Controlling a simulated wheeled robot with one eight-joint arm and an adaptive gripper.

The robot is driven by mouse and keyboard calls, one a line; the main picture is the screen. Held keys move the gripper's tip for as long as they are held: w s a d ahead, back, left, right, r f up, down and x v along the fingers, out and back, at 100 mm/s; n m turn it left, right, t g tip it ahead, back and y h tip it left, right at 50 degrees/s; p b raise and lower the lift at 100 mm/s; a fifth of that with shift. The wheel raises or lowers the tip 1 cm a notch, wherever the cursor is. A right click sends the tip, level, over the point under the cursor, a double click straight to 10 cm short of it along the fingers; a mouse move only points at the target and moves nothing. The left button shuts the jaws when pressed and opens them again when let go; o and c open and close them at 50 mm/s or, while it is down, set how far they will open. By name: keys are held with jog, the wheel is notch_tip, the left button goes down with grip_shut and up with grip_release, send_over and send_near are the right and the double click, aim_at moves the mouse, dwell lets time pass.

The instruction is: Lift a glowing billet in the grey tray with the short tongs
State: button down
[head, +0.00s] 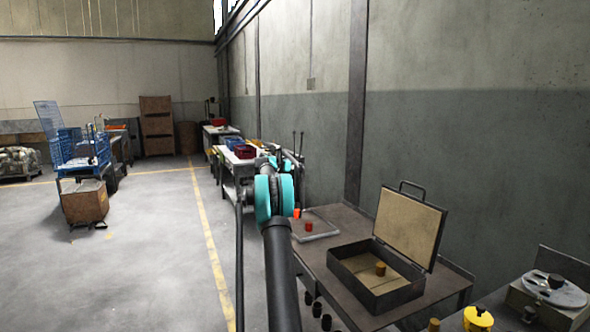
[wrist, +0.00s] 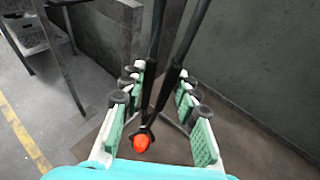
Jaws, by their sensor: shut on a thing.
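My gripper (wrist: 160,84) is shut on the short tongs (wrist: 179,62), with its pale green pads on both sides of them. The tongs' two dark handles point upward and also show in the head view (head: 301,144). A glowing orange billet (wrist: 140,142) is at the tongs' lower jaws; in the head view it shows beside my arm (head: 297,213). I cannot tell how high it is above the tray. Another orange-red billet (head: 309,227) sits in the grey tray (head: 322,236) on the bench. My arm hides the tray's left part.
An open dark case (head: 362,282) with an ochre cylinder (head: 380,268) stands on the bench, right of the tray. Its raised lid (head: 410,226) is near the wall. A yellow container (head: 478,319) and a scale-like device (head: 555,290) are at the lower right.

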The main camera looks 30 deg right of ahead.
jog(key=shift+f, duration=0.35)
dwell(0.3)
jog(key=c, duration=1.5)
grip_release()
jog(key=shift+o, duration=0.4)
jog(key=shift+o, duration=0.5)
jog(key=shift+o, duration=0.8)
